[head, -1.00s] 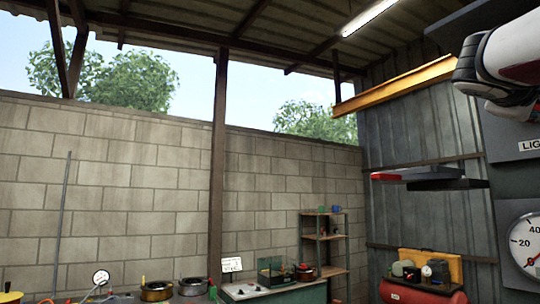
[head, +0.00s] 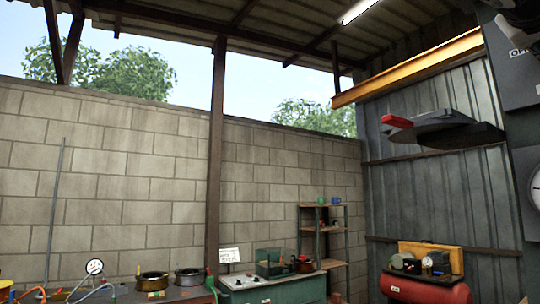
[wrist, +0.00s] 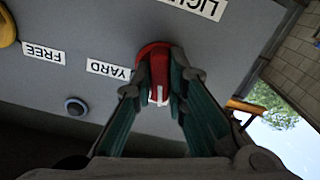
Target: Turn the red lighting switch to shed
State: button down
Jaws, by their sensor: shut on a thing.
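The red lighting switch (wrist: 152,53) is a round red knob with a white pointer mark, on a grey panel (wrist: 110,35) in the wrist view. My gripper (wrist: 161,86) is shut on it, one finger on each side. The fingers hide part of the knob. A white label reading YARD (wrist: 108,69) is beside the knob, and one reading FREE (wrist: 43,53) is farther left. A larger label, partly cut off and starting LIG (wrist: 200,6), is at the top. No SHED label shows. The head view does not show the knob or fingers clearly.
A blue-grey round button (wrist: 75,106) and a yellow part (wrist: 6,28) sit on the panel's left. In the head view, a red-ended dark grey piece (head: 440,130) juts out near the metal wall. A red tank (head: 425,289) and a bench (head: 275,288) stand below.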

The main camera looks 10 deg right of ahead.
jog(key=shift+m+b, duration=0.9)
jog(key=shift+m, duration=0.6)
jog(key=c, duration=1.6)
grip_release()
jog(key=v, duration=1.2)
jog(key=shift+f, duration=0.15)
